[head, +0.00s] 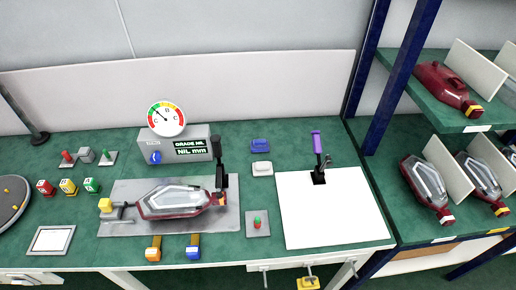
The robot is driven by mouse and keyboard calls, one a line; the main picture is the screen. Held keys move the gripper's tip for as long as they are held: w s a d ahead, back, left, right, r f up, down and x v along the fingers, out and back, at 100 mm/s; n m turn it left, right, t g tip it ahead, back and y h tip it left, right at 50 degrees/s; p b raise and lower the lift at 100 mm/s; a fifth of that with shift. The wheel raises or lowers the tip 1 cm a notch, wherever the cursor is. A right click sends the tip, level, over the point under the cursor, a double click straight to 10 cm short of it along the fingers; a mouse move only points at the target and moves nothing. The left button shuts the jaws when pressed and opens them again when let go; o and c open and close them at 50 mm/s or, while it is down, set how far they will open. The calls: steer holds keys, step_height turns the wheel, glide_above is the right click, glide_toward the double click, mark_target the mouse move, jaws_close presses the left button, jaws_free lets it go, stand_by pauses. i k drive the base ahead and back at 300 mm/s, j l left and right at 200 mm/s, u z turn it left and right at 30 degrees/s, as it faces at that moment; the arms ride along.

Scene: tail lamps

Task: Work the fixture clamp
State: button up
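A tail lamp (172,201) with a clear lens and dark red rim lies on a grey fixture plate (215,227). A black clamp (219,172) stands at the lamp's right end with its handle upright; whether it presses on the lamp is too small to tell. A second clamp with a purple upright handle (316,142) and black base stands on a white sheet (335,215) to the right. My gripper is not in view.
A gauge box (178,146) with a round dial (166,118) stands behind the plate. A green-and-red button pad (257,223) lies right of it. Orange (154,248) and blue (193,246) handled items are in front. Shelves with more lamps (425,187) stand right. Most of the white sheet is clear.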

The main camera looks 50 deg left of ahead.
mark_target(215, 140)
steer(key=i+l+u, duration=0.25)
steer(key=u, duration=0.2)
steer(key=i+l+u, duration=0.15)
steer(key=l+u, duration=0.3)
steer(key=u, duration=1.55)
steer(key=i+u, duration=0.1)
steer(key=u, duration=0.2)
steer(key=i+j, duration=0.3)
steer(key=i+j+u, duration=0.1)
steer(key=i+j, duration=0.15)
steer(key=i, duration=0.3)
